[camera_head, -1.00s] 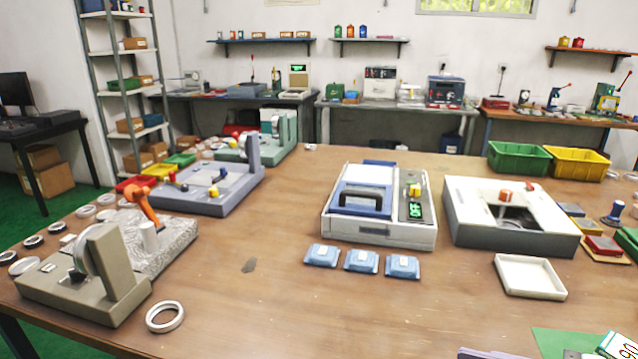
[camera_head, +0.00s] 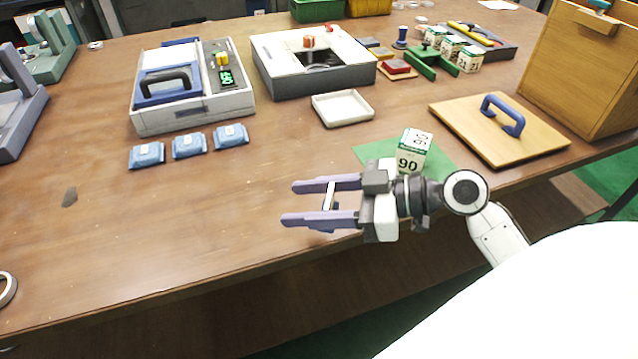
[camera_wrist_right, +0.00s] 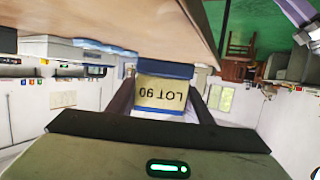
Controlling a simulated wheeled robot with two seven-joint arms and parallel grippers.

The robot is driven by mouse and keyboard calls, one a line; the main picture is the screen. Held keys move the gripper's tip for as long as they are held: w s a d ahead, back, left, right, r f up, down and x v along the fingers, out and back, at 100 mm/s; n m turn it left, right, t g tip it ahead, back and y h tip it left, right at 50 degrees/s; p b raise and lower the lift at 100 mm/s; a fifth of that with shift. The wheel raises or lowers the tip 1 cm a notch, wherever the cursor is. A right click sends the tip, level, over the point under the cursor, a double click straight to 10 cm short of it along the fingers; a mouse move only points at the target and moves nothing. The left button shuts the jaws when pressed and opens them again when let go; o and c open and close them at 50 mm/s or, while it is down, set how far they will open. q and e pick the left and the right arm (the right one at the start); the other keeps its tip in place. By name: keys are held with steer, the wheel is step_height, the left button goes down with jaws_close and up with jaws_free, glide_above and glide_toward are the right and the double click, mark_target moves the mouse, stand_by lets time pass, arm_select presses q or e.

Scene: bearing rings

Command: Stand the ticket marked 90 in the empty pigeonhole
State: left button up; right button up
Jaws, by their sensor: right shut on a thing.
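My right gripper (camera_head: 288,203) has purple fingers pointing left over the table's front edge. It is shut on a ticket (camera_head: 331,194), which shows nearly edge-on as a thin pale strip with a blue end. In the right wrist view the ticket (camera_wrist_right: 160,94) sits between the fingers, cream with blue bands, and reads "LOT 90" upside down. A white and green carton marked 90 (camera_head: 411,152) stands on a green mat (camera_head: 442,160) behind the gripper. I cannot make out an empty pigeonhole in these views. My left gripper is out of view.
A wooden cabinet (camera_head: 590,65) stands at the right, by a board with a blue handle (camera_head: 505,116). A white tray (camera_head: 343,109), several blue packets (camera_head: 189,146) and two machines (camera_head: 190,90) (camera_head: 315,62) lie farther back.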

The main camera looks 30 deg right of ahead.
steer(key=w+m+h, duration=0.1)
steer(key=w+d+f+m+t+h, duration=0.2)
steer(key=shift+w+f, duration=0.15)
steer(key=shift+w, duration=0.15)
steer(key=w+d+m+t+h, duration=0.1)
steer(key=h, duration=0.1)
steer(key=w+d+m+t+h, duration=0.1)
steer(key=w+m, duration=0.1)
steer(key=shift+d+r+h+b, duration=0.25)
steer(key=shift+r+h+b, duration=0.1)
steer(key=shift+h+b, duration=0.05)
arm_select(q)
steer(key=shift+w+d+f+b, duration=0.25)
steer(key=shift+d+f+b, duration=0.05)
steer(key=shift+b, duration=0.05)
arm_select(e)
steer(key=w+d+r+m+h, duration=0.2)
steer(key=d+r+m+h, duration=0.3)
steer(key=r+m+h, duration=0.1)
steer(key=shift+w+d+r+h, duration=0.2)
steer(key=shift+w+h, duration=0.15)
steer(key=shift+h, duration=0.35)
